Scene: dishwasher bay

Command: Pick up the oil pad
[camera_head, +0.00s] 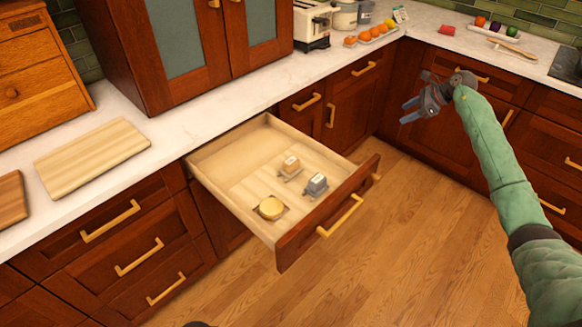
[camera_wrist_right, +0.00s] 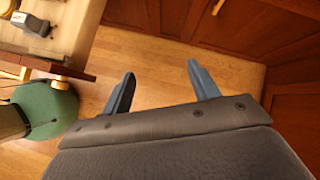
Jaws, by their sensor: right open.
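An open wooden drawer (camera_head: 228,148) stands out from the counter in the head view. In it lie a beige block-like item (camera_head: 290,167), a grey block-like item (camera_head: 316,184) and a round yellow item (camera_head: 271,208) on a darker base. I cannot tell for sure which of these is the oil pad. My right gripper (camera_head: 407,111) is open and empty, to the right of the drawer and apart from it. Its spread fingers also show in the right wrist view (camera_wrist_right: 160,72), over bare floor. The grey item also shows there at upper left (camera_wrist_right: 32,23). My left gripper is not in view.
Dark red cabinets with gold handles line both walls. A cutting board (camera_head: 92,157) lies on the white counter at left. The wooden floor (camera_head: 400,230) is clear.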

